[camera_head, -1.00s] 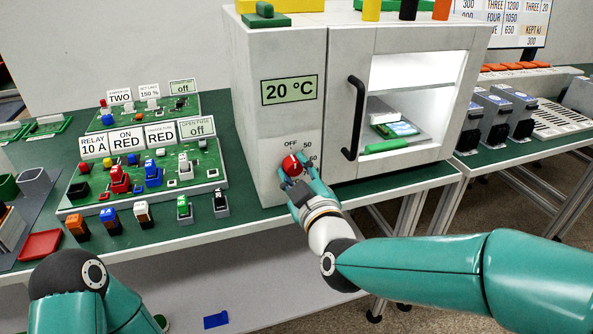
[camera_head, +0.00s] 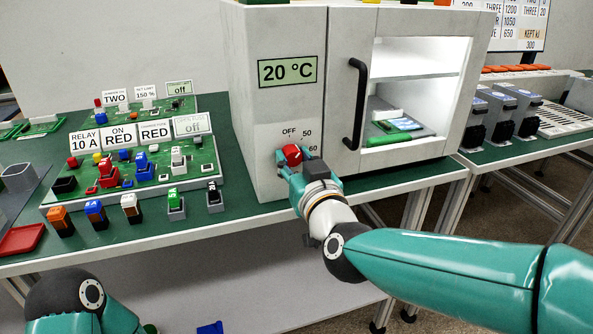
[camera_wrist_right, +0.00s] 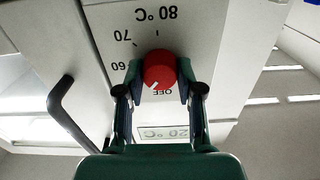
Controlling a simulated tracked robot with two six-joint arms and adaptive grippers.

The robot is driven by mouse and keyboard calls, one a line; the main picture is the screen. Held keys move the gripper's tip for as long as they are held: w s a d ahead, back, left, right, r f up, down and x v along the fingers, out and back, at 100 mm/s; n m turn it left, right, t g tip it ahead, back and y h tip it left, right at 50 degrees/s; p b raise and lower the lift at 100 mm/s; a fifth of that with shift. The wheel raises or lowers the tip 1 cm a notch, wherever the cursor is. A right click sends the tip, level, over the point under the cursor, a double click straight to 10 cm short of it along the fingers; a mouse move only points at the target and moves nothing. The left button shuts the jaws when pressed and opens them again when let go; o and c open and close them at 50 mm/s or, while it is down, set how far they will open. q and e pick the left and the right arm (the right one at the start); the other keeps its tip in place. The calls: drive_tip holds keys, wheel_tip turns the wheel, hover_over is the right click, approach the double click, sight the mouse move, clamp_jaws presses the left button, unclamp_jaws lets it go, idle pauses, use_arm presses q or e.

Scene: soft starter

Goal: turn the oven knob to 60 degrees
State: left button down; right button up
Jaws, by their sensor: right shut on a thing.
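The red oven knob (camera_head: 291,154) is on the front of the pale oven (camera_head: 281,35), below a display (camera_head: 287,72) reading 20 °C. My right gripper (camera_head: 294,160) is shut on the knob from the front. In the right wrist view the gripper (camera_wrist_right: 159,88) has a finger on either side of the knob (camera_wrist_right: 160,67). The knob's white line points down and slightly left, close to OFF. The 50 mark shows in the head view. My left arm is at the lower left, its gripper out of view.
The oven door's black handle (camera_head: 355,104) is right of the knob. A green circuit board (camera_head: 133,182) with switches and label cards lies left of the oven. Several coloured blocks stand along the front of the green table (camera_head: 150,233).

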drive_tip(key=m+b, duration=0.1)
drive_tip(key=m, duration=0.1)
drive_tip(key=m+b, duration=0.2)
drive_tip(key=m, duration=0.1)
drive_tip(key=shift+d+f+m, duration=0.1)
drive_tip(key=shift+f+m, duration=0.1)
drive_tip(key=shift+m, duration=0.1)
drive_tip(key=shift+r+m+b, duration=0.1)
drive_tip(key=shift+m+b, duration=1.05)
drive_tip(key=shift+m, duration=0.95)
drive_tip(key=shift+w, duration=0.1)
drive_tip(key=o, duration=1.1)
drive_tip(key=shift+d, duration=0.1)
drive_tip(key=shift+o, duration=0.2)
drive_tip(key=shift+s+d+r, duration=0.1)
drive_tip(key=shift+s, duration=0.45)
drive_tip(key=v, duration=1.1)
